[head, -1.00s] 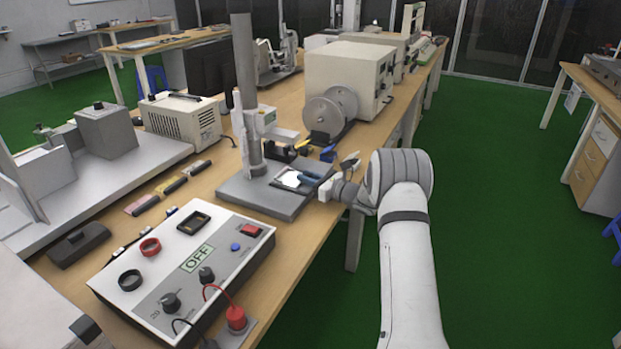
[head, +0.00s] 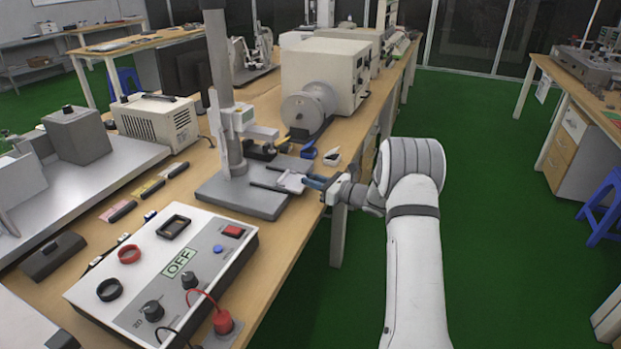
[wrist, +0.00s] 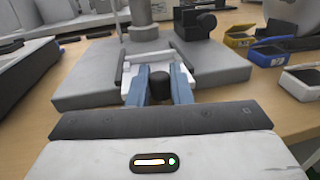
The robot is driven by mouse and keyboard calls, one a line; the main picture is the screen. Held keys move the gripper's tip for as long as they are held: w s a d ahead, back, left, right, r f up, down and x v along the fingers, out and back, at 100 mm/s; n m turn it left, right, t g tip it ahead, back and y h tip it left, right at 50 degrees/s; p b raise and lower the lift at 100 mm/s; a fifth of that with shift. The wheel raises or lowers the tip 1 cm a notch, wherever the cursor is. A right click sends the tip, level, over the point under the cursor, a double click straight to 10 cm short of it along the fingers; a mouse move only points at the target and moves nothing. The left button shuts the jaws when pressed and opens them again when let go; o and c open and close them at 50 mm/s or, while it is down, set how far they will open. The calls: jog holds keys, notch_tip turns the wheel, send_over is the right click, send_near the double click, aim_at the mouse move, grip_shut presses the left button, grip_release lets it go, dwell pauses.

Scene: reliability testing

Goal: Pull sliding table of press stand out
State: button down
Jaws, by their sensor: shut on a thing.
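The press stand has a grey flat base (head: 240,198) and a tall grey column (head: 222,90) on the wooden bench. Its small light sliding table (head: 291,182) lies at the base's right side, toward my arm. In the wrist view the sliding table (wrist: 148,57) sits between two dark side rails and reaches toward me past the rails' near ends. My gripper (head: 316,183) is at the table's outer end. Its blue fingers (wrist: 160,88) are shut on a dark round knob (wrist: 160,84) at the table's front, partly hidden by the fingers.
Small open boxes stand beside the base: a white one (head: 331,157), a blue one (head: 308,151) and a yellow-edged one (wrist: 239,37). A control box (head: 165,270) reading OFF stands in front. Green floor (head: 480,220) is clear right of the bench.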

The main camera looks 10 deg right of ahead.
jog(key=shift+s+d+f, duration=0.15)
jog(key=shift+s, duration=0.05)
jog(key=c, duration=1.4)
grip_release()
jog(key=shift+o, duration=0.2)
jog(key=v, duration=0.7)
jog(key=shift+s+d, duration=0.2)
jog(key=shift+d, duration=0.1)
